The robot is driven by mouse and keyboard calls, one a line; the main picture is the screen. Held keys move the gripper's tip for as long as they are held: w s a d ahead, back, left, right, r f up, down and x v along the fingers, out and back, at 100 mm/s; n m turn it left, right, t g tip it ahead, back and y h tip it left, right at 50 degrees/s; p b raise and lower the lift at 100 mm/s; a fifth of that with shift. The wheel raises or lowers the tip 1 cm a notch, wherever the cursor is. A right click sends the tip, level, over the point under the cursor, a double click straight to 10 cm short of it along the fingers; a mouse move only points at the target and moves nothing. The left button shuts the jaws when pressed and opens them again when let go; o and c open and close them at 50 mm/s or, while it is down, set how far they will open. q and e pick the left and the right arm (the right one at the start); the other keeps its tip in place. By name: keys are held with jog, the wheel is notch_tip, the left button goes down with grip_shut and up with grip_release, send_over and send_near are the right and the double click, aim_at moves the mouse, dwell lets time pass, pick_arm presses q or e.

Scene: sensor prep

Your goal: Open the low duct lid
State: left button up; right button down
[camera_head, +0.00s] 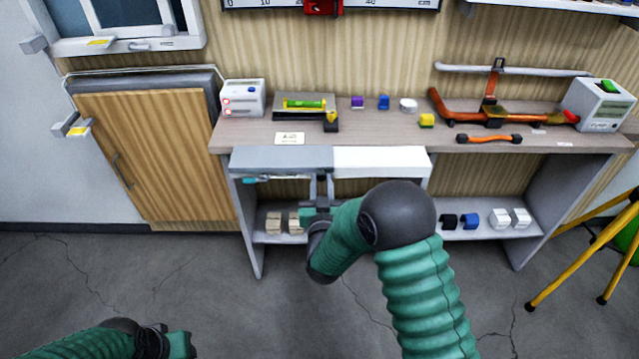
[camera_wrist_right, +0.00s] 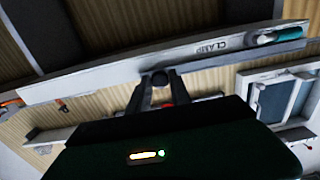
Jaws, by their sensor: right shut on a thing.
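A grey panel (camera_head: 280,158), which looks like the low duct lid, runs along the front of the bench below its top, beside a white panel (camera_head: 382,160). A long panel marked CLAMP (camera_wrist_right: 100,78) with a teal piece at one end shows in the right wrist view. My right gripper (camera_head: 322,180) is at the grey panel's right end, fingers pointing up. In the right wrist view its fingers (camera_wrist_right: 163,88) are shut around a small dark round part at the panel's edge. My left gripper (camera_head: 178,345) is low at the left; its fingers are unclear.
The bench top (camera_head: 370,133) holds a level, small coloured blocks and orange tools. The shelf below (camera_head: 395,231) holds several small blocks. A wooden door (camera_head: 160,155) is at left. A yellow tripod (camera_head: 570,260) stands at right. The floor in front is clear.

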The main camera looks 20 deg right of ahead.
jog(key=s+d+b, duration=0.1)
jog(key=s+d, duration=0.1)
jog(key=d, duration=0.6)
jog(key=s+d+b, duration=0.1)
jog(key=s+d, duration=0.1)
jog(key=d, duration=0.6)
jog(key=s+d, duration=0.3)
jog(key=d, duration=0.5)
jog(key=shift+d+b, duration=0.3)
jog(key=shift+b, duration=0.1)
jog(key=c, duration=1.2)
grip_release()
jog(key=shift+f, duration=0.1)
jog(key=shift+o, duration=0.2)
